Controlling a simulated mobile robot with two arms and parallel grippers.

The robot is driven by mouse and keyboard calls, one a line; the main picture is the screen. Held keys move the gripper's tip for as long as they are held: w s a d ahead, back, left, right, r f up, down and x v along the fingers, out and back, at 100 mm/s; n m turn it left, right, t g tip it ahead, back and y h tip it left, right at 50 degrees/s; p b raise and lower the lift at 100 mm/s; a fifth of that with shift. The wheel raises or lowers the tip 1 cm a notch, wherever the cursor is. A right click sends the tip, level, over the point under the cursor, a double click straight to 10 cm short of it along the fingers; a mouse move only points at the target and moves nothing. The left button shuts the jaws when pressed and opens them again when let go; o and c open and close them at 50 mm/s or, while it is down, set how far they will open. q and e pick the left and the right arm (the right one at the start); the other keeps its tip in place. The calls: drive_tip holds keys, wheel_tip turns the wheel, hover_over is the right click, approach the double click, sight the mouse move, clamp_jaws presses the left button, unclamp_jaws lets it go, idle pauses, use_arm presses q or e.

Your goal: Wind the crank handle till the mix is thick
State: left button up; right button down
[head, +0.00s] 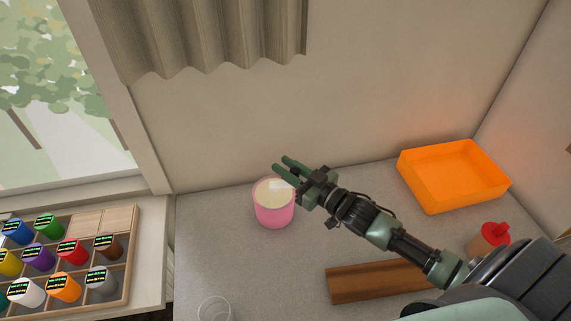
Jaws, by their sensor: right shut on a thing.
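A pink pot (273,212) stands on the grey counter below the wall, with a pale cream mix (266,193) inside. My right gripper (282,167) reaches in from the right over the pot's rim. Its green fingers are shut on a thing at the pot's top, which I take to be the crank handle. The fingers mostly hide it, and only a small pale patch shows just below them. How thick the mix is cannot be told. My left gripper is not in view.
An orange tray (431,194) stands at the back right. A brown wooden board (349,284), a red-topped container (487,240) and a clear glass (214,309) are nearer. A wooden rack (123,234) of coloured pots is at left. Counter left of the pot is clear.

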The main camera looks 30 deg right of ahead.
sight(298, 176)
drive_tip(key=shift+r, duration=0.1)
drive_tip(key=c, duration=1.2)
unclamp_jaws()
drive_tip(key=shift+s+d, duration=0.1)
drive_tip(key=shift+s, duration=0.1)
drive_tip(key=b+v, duration=0.2)
drive_tip(key=v, duration=0.4)
drive_tip(key=shift+s, duration=0.1)
drive_tip(key=shift+s+d, duration=0.2)
drive_tip(key=shift+s, duration=0.3)
